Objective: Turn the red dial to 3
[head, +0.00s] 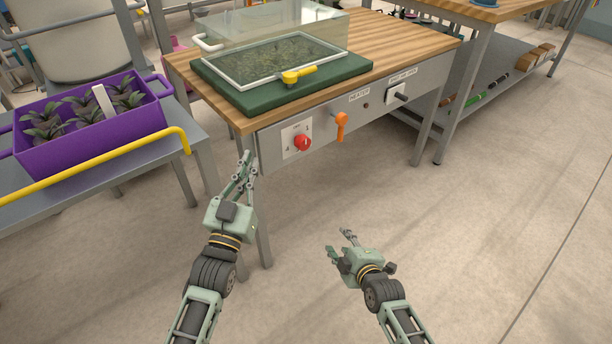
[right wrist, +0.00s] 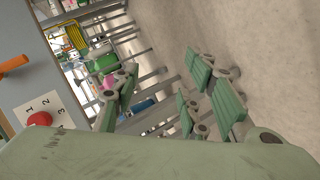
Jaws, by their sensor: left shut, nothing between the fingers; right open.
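The red dial (head: 302,142) sits on a white plate (head: 289,134) at the left end of the grey front panel of the wooden-topped bench. In the right wrist view the red dial (right wrist: 39,119) is at the left edge, with the numbers 1, 2, 3 and 4 beside it; its setting is not clear. My left gripper (head: 246,160) is shut and empty, left of the dial near the bench's corner. My right gripper (head: 340,243) is open and empty, below and in front of the panel, apart from the dial.
An orange handle (head: 341,124) hangs on the panel right of the dial, then a dark switch (head: 400,95). A green-based case (head: 270,95) with a yellow latch (head: 298,74) stands above. A purple planter (head: 85,140) and yellow rail (head: 95,165) are left. The floor in front is clear.

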